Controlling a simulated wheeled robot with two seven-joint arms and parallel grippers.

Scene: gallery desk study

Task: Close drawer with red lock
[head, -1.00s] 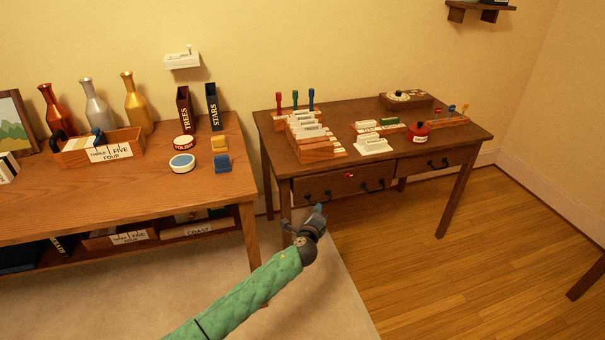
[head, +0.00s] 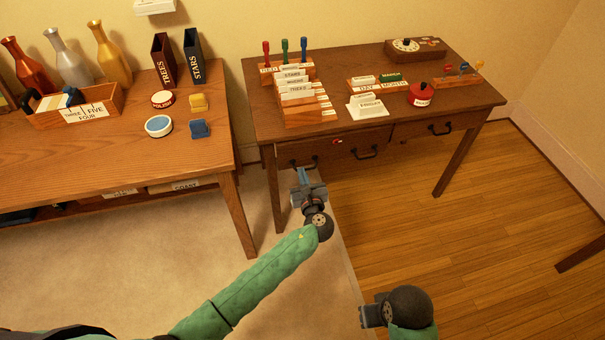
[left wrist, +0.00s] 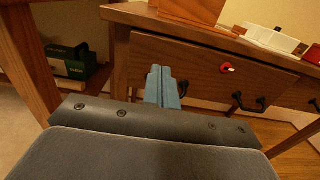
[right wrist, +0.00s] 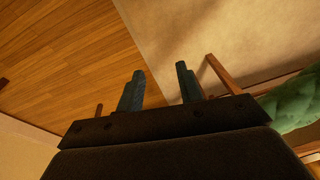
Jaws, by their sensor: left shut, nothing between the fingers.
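The drawer with the red lock (head: 338,141) is the left one in the dark wooden desk (head: 350,95). Its front (left wrist: 200,60) shows in the left wrist view with the lock and a black handle (left wrist: 250,103). How far it stands out from the desk is hard to tell. My left gripper (head: 303,172) is shut and empty, its tips pointing at the left part of this drawer front. In the left wrist view the tips (left wrist: 163,75) overlap the drawer front; contact cannot be told. My right gripper (right wrist: 160,90) is open and empty, low over the floor, away from the desk.
The right desk drawer (head: 440,127) has a black handle. Card files (head: 300,100), stamps and a red pot (head: 422,94) stand on the desk. A lighter table (head: 100,160) stands at the left. The floor in front of the desk is clear.

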